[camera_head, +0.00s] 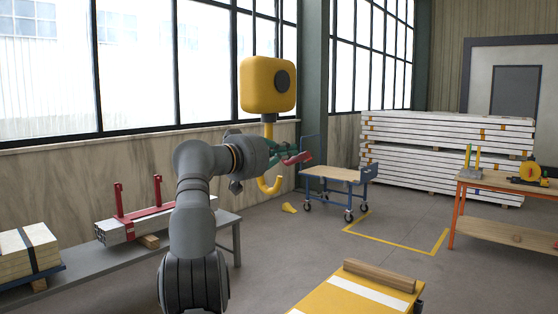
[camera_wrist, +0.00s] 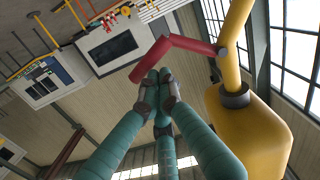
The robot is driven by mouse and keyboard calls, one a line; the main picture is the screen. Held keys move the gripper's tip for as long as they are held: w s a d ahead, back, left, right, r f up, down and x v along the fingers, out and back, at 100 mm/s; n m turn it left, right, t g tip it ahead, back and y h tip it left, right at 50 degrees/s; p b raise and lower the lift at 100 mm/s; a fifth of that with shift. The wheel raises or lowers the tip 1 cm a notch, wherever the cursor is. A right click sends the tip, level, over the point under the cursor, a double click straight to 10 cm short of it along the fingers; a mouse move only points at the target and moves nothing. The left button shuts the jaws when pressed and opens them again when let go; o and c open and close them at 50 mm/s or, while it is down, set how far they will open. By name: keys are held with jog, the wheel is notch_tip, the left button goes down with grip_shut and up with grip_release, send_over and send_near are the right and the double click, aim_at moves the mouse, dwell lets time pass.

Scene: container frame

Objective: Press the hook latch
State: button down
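A yellow hook block (camera_head: 267,85) hangs in the middle of the head view, with a yellow hook (camera_head: 270,187) below it. The red hook latch (camera_head: 298,158) sticks out to the right of the hook's shank. In the wrist view the bent red latch (camera_wrist: 182,43) runs from the yellow shank (camera_wrist: 234,45) to the left, and the block (camera_wrist: 250,135) is at the right. My gripper (camera_wrist: 158,84) has teal fingers with dark tips drawn together, empty, close beside the latch's free end. I cannot tell whether they touch. In the head view my gripper (camera_head: 288,149) partly overlaps the latch.
A blue cart (camera_head: 338,175) stands behind to the right, with stacked white beams (camera_head: 445,150) beyond. Open floor lies between.

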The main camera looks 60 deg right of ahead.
aim_at(292, 161)
notch_tip(292, 161, down, 2)
jog(key=shift+d+f+m+b, duration=0.1)
jog(key=shift+m+b, duration=0.95)
jog(key=shift+m, duration=0.05)
jog(key=shift+w+f+m+b, duration=0.2)
jog(key=shift+f+m+b, duration=0.2)
jog(key=shift+m+b, duration=0.35)
